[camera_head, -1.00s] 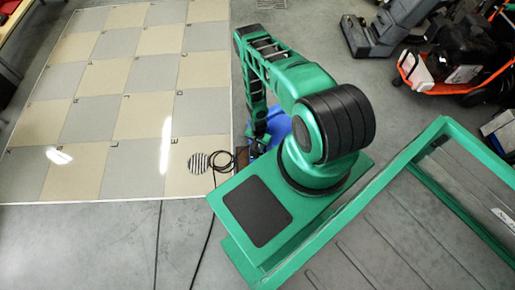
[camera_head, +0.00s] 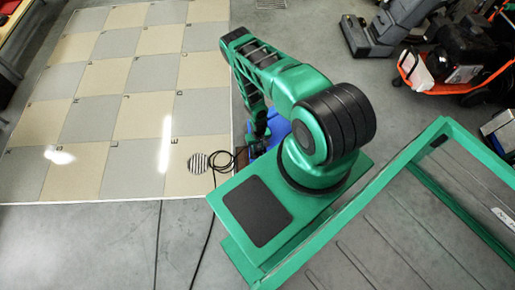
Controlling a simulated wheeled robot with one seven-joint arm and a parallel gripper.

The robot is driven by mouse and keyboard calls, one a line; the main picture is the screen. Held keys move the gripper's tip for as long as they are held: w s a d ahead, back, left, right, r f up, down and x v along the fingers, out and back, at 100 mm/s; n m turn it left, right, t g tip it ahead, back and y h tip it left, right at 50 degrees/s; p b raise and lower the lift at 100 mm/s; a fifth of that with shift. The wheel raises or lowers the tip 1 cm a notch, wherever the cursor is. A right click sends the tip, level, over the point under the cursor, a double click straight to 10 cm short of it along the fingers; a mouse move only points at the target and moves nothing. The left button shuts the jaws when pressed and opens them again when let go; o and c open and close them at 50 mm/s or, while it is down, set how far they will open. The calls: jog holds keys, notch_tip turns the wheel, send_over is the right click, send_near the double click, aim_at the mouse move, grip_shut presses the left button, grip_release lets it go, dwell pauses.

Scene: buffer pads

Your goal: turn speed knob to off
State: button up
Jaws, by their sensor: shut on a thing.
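My green arm reaches out from its base and bends down at its far end. My gripper (camera_head: 254,149) is low, close to the right edge of the tiled floor panel, beside a blue object (camera_head: 279,129). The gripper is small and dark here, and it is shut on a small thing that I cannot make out. The blue object is partly hidden behind my arm. I cannot pick out the speed knob or read its setting in this view.
The tiled panel (camera_head: 105,122) is mostly clear. Grey and orange-black machines (camera_head: 455,60) stand at the upper right.

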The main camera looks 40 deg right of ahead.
aim_at(258, 148)
jog(key=shift+w+d+n, duration=0.1)
jog(key=shift+w+n, duration=0.2)
jog(key=shift+n, duration=0.2)
jog(key=o, duration=0.9)
jog(key=shift+o, duration=0.7)
jog(key=shift+s, duration=0.15)
notch_tip(258, 148, up, 11)
jog(key=shift+f, duration=0.1)
